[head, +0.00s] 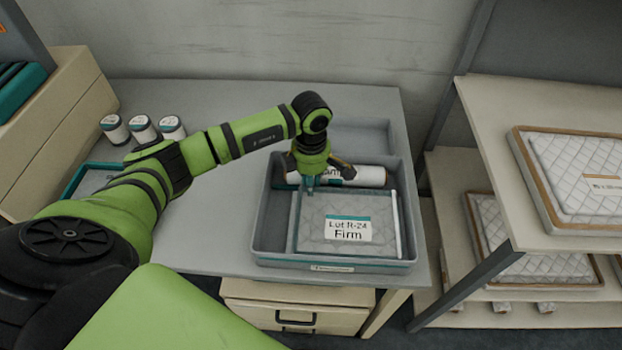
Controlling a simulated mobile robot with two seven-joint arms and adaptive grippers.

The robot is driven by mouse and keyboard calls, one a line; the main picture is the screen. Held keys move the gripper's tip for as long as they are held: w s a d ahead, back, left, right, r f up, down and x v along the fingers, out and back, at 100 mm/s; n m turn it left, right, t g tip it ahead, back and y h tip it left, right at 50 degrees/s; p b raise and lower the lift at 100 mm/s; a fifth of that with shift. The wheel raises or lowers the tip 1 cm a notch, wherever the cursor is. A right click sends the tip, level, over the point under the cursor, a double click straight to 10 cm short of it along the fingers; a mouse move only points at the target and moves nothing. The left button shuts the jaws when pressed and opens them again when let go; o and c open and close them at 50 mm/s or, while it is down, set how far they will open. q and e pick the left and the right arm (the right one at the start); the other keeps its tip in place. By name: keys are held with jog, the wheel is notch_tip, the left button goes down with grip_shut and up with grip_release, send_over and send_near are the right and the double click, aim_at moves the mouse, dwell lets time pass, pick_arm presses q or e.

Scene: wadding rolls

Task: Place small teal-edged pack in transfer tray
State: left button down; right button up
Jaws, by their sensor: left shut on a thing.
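The grey transfer tray (259,228) stands on the table. In its front compartment lies a pale quilted pack (325,205) with a teal-banded label reading "Lot R-24 Firm". A white roll (371,176) lies across the tray just behind this pack. My left gripper (318,176) is low over the back of the pack, shut on the white roll; its fingertips are partly hidden. A flat teal-edged item (92,179) lies at the table's left, partly covered by my left arm; I cannot tell whether it is a pack or a tray. My right gripper is not in view.
Several white rolls or jars (143,129) stand at the table's back left. A shelf on the right holds brown-edged quilted packs (580,175). A beige cabinet (60,125) stands at the left. The tray's rear compartment (362,137) looks empty.

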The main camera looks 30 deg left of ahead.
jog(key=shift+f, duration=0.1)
pick_arm(q)
jog(key=shift+f, duration=0.15)
jog(key=c, duration=1.4)
grip_release()
jog(key=shift+c, duration=0.2)
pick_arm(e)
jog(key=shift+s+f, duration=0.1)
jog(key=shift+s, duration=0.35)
pick_arm(q)
jog(key=shift+r, duration=0.25)
notch_tip(320, 180, up, 12)
jog(key=b, duration=0.3)
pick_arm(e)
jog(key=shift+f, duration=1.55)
